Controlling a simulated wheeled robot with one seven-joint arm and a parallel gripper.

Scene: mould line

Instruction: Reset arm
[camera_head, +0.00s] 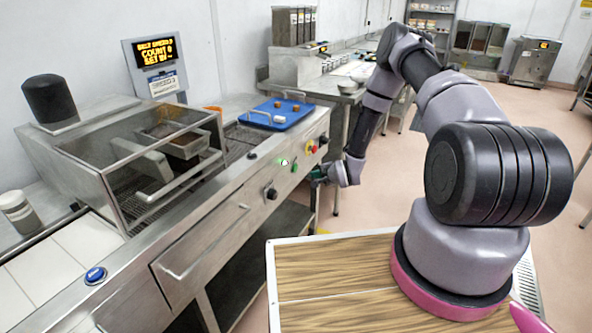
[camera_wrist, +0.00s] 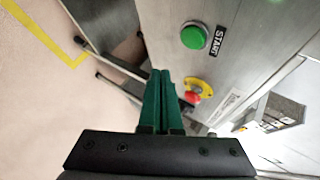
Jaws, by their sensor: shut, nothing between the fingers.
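My arm arches from its base on the right of the head view, and its end hangs down beside the front panel of the mould line. My gripper (camera_head: 318,174) is small there, close to the right end of the panel. In the wrist view my gripper (camera_wrist: 166,75) shows two green fingers pressed together with nothing between them. A green START button (camera_wrist: 193,37) and a red button on a yellow ring (camera_wrist: 194,96) sit on the steel panel to the right of the fingers. I cannot tell the exact gap to the panel.
The steel machine (camera_head: 215,215) fills the left, with a clear hood (camera_head: 150,165), a blue tray (camera_head: 276,116) holding small pieces, and a display (camera_head: 157,62). A blue button (camera_head: 95,274) is near the front. Pink floor (camera_head: 420,165) is open behind my arm.

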